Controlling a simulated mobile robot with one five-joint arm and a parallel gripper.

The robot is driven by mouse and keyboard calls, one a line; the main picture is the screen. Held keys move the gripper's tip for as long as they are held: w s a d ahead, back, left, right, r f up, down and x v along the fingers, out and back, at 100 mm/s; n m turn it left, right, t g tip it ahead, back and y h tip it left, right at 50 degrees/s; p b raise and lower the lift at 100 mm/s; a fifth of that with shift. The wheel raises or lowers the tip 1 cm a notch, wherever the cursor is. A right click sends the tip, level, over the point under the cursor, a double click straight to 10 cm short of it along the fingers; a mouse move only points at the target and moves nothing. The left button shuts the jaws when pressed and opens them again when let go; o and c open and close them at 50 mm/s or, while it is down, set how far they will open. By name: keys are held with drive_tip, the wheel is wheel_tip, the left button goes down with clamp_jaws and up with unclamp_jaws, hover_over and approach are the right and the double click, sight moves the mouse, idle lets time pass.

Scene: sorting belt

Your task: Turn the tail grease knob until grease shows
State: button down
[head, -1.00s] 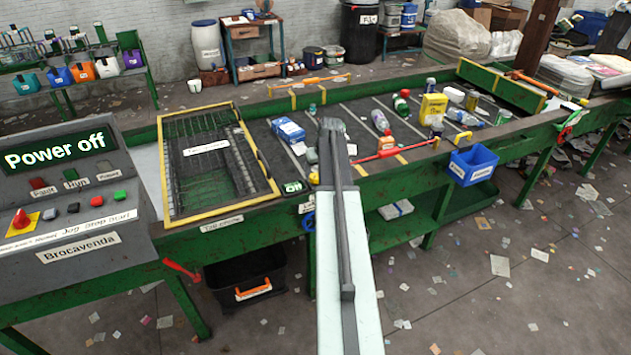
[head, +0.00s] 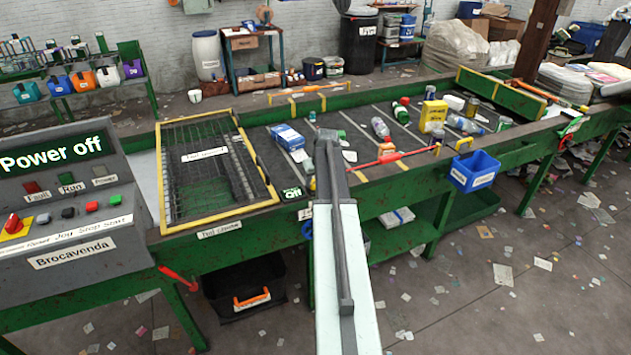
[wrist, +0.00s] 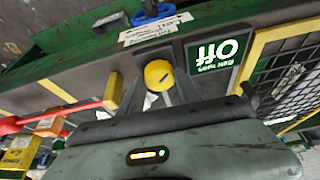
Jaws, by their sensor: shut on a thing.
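A label (wrist: 155,28) lies above the knob in the wrist view, too blurred to read. A blue ring-shaped part (wrist: 152,10) is beyond the label. I cannot make out any grease. In the head view my arm hides the knob.
The belt (head: 352,118) carries bottles and boxes. A red bar (head: 388,159) lies along its near edge, right of my arm. A yellow-framed mesh guard (head: 277,199) is to the left, with a control panel (head: 70,190) reading "Power off". A blue bin (head: 473,170) hangs at the right.

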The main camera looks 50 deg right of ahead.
sight(313, 193)
drive_tip(key=shift+w+a+m+g+h, duration=0.1)
drive_tip(key=shift+m+g+h, duration=0.3)
drive_tip(key=shift+m, duration=1.1)
drive_tip(key=shift+w+a+m+g+h, duration=0.1)
drive_tip(key=shift+m+g+h, duration=0.3)
drive_tip(key=shift+m, duration=1.1)
drive_tip(key=shift+s, duration=0.1)
drive_tip(key=c, duration=0.8)
unclamp_jaws()
drive_tip(key=shift+c, duration=0.2)
drive_tip(key=p+v, duration=0.7)
drive_tip(key=shift+a+r, duration=0.2)
drive_tip(key=shift+r, duration=0.2)
